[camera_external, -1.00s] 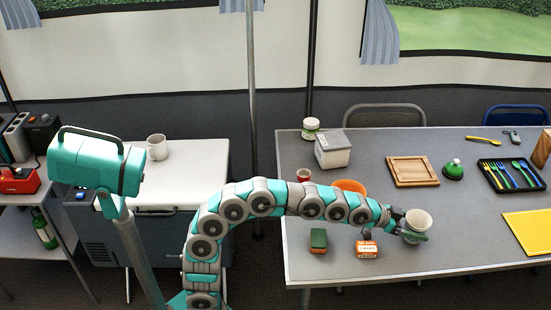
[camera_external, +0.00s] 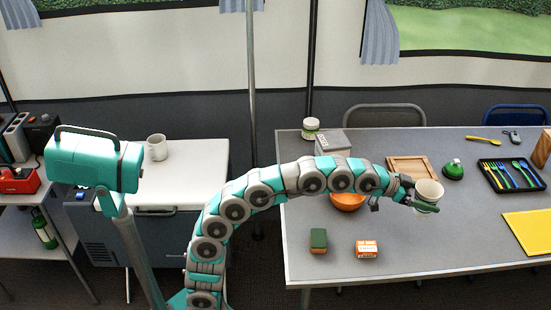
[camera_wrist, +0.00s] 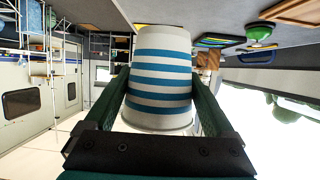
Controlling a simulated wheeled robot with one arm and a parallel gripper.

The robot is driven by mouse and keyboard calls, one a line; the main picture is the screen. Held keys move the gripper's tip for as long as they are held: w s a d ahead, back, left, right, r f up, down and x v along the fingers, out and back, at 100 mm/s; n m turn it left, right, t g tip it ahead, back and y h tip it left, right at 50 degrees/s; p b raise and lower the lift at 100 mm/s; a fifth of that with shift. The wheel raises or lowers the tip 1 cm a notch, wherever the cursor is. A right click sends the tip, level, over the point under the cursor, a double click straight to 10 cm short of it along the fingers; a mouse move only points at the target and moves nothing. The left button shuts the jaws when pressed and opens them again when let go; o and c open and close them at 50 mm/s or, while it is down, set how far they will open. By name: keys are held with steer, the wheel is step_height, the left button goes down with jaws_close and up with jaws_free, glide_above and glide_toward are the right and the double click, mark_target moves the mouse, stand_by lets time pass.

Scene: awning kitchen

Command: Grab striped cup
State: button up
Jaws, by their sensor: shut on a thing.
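The striped cup (camera_wrist: 162,70) is white with blue bands and fills the middle of the wrist view. It also shows in the external view (camera_external: 429,191), where its stripes cannot be made out. My gripper (camera_external: 424,203) is shut on the cup, with one green finger on each side of it (camera_wrist: 160,95). The cup is held above the right-hand grey table (camera_external: 420,245), and its open rim faces up in the external view.
An orange bowl (camera_external: 348,201), a green-topped sponge (camera_external: 318,240) and an orange-white box (camera_external: 366,248) stand below my arm. A cutting board (camera_external: 408,163), a green bottle (camera_external: 453,170) and a black cutlery tray (camera_external: 511,175) lie behind. A white mug (camera_external: 157,147) stands on the left counter.

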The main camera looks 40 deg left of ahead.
step_height(320, 180, up, 15)
steer(key=p, duration=0.2)
steer(key=shift+r, duration=0.2)
